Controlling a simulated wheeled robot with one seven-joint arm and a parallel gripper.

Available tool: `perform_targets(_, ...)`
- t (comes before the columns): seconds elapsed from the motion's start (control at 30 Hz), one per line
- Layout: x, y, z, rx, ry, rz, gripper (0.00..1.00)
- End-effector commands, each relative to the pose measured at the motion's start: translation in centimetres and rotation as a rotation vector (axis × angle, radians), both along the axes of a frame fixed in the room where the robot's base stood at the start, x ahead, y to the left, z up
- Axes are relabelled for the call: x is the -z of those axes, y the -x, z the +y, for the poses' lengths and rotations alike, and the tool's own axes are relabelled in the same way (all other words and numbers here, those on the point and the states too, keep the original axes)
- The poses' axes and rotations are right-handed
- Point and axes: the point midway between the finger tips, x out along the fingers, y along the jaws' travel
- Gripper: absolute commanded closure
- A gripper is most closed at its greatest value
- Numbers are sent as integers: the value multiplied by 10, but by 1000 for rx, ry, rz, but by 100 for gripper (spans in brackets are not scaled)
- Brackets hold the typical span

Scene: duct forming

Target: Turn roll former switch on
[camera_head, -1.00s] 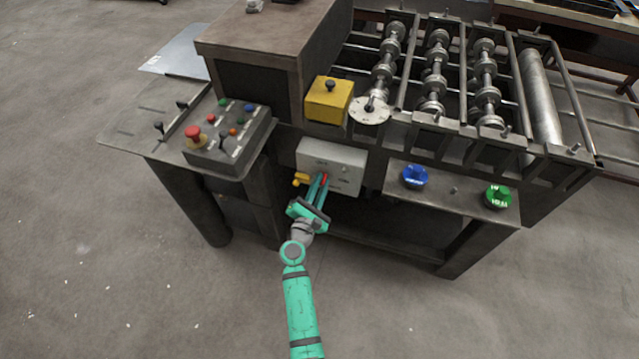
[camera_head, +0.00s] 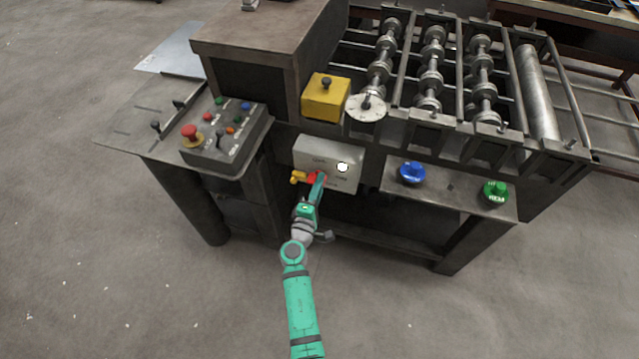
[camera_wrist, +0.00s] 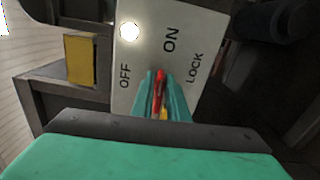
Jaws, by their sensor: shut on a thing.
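The roll former switch is a red handle (camera_wrist: 159,88) on a pale grey switch box (camera_head: 318,150), which is on the front of the machine. In the wrist view, the box face (camera_wrist: 203,28) carries the labels OFF, ON and LOCK. The red handle points roughly toward ON. A round lamp (camera_head: 342,167) on the box glows white, and it also shows in the wrist view (camera_wrist: 129,31). My gripper (camera_head: 317,184) is shut on the red handle, its green fingers on both sides of it. The fingers hide part of the handle's base.
A yellow part (camera_head: 298,177) sits beside the red handle. A control panel (camera_head: 228,140) with a red stop button is at upper left. A yellow box (camera_head: 325,98) is above. Blue (camera_head: 412,172) and green (camera_head: 495,191) buttons are at right. The floor in front is clear.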

Motion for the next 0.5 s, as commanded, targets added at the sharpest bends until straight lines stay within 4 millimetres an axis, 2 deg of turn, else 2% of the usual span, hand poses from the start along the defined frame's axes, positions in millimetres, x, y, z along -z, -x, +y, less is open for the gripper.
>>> perform_targets(0.5, -3, -3, -3, 4, -77, -32, 100)
